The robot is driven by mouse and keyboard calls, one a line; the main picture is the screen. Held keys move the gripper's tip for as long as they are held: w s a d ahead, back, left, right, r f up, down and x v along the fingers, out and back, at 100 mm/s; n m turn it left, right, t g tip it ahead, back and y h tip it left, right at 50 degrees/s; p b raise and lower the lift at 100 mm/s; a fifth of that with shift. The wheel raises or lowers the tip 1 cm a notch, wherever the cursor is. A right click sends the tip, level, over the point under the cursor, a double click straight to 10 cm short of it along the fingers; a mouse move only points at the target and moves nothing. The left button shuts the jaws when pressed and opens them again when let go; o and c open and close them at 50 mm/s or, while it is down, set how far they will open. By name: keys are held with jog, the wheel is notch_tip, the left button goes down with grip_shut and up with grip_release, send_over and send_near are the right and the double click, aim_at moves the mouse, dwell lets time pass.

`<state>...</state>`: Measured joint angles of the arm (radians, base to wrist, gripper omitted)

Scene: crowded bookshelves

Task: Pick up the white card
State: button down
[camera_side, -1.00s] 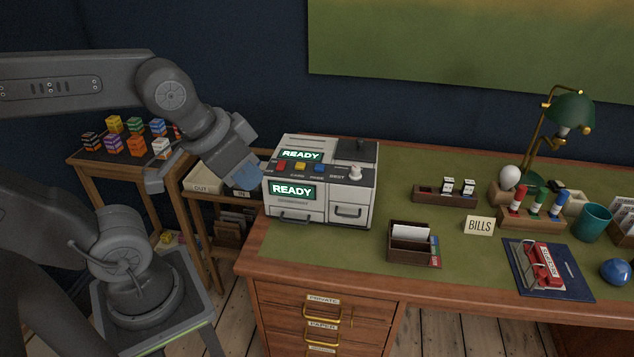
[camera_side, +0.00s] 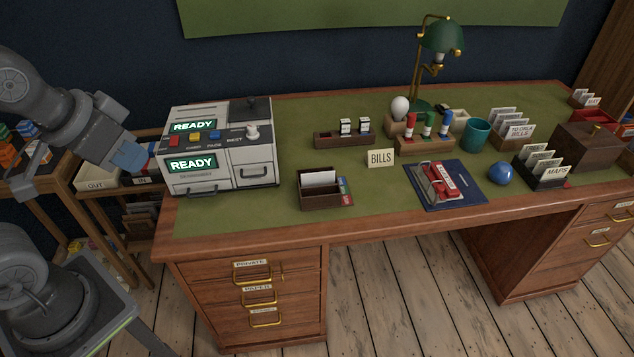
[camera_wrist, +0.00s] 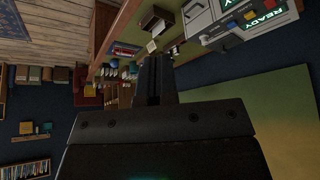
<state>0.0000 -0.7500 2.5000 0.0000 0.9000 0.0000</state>
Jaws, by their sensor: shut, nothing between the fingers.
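A white card (camera_side: 318,178) stands upright in a small dark wooden box (camera_side: 322,201) on the desk, to the right of the READY machine. Its lower part is hidden by the box's front wall. My gripper (camera_side: 136,160) is at the left in the side view, just left of the machine and well away from the card. In the wrist view, my gripper's fingers (camera_wrist: 155,75) are together with nothing seen between them.
The READY machine (camera_side: 218,149) stands between my gripper and the box. Bare green desktop (camera_side: 245,217) shows left of the box.

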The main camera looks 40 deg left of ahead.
jog(key=c, duration=1.2)
grip_release()
jog(key=shift+c, duration=0.2)
jog(key=w+r+m+g, duration=0.15)
jog(key=w+r, duration=0.25)
jog(key=w, duration=0.6)
jog(key=m+g, duration=0.4)
jog(key=m, duration=0.4)
send_over(317, 174)
notch_tip(317, 174, down, 28)
jog(key=shift+n, duration=0.25)
jog(key=shift+a+f, duration=0.1)
jog(key=shift+f, duration=2.7)
